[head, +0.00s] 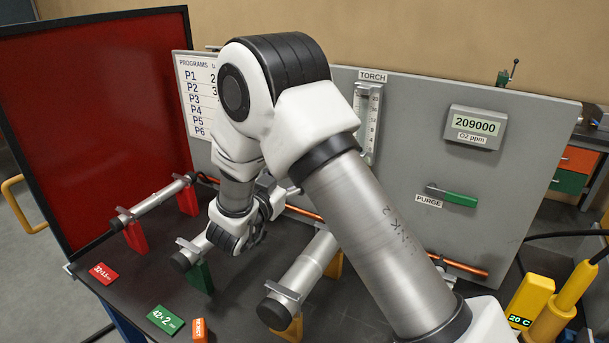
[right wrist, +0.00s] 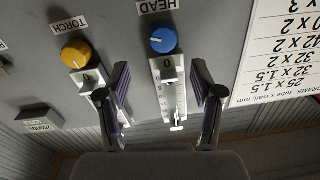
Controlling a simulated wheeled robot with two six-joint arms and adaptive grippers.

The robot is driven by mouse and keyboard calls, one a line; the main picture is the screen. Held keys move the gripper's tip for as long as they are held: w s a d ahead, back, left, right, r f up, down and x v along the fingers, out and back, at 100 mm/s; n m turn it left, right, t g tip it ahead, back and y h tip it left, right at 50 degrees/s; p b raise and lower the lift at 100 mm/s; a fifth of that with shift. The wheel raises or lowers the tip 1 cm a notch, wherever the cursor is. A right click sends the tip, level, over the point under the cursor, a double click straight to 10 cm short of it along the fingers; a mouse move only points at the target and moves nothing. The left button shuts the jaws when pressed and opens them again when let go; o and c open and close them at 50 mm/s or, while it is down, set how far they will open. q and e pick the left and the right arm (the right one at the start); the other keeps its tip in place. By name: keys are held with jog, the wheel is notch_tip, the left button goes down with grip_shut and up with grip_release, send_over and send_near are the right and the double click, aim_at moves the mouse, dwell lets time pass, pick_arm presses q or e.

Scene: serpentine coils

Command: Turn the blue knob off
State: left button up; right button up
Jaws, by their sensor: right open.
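The blue knob (right wrist: 164,40) shows in the right wrist view, on a grey panel under the upside-down HEAD label (right wrist: 157,6). It has a short white mark that appears to point left in the picture. My right gripper (right wrist: 160,67) is open and empty. Its two fingers straddle the HEAD gauge in the picture, and the knob lies just beyond the fingertips, apart from them. In the head view my right arm covers the place of the blue knob, and its fingers are hard to make out there. My left gripper is not in view.
A yellow knob (right wrist: 75,53) sits left of the blue one under the TORCH label; the TORCH gauge (head: 367,120) shows in the head view. The panel also carries a green purge lever (head: 458,198) and an oxygen display (head: 474,127). Tubes on coloured supports stand on the dark bench below.

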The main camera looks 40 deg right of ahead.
jog(key=p+x, duration=0.2)
jog(key=x, duration=0.6)
jog(key=shift+w, duration=0.25)
jog(key=shift+a, duration=0.2)
jog(key=shift+c, duration=0.9)
jog(key=shift+s, duration=0.1)
jog(key=c, duration=1)
jog(key=shift+o, duration=0.2)
jog(key=shift+n+p, duration=2.2)
jog(key=shift+p, duration=0.1)
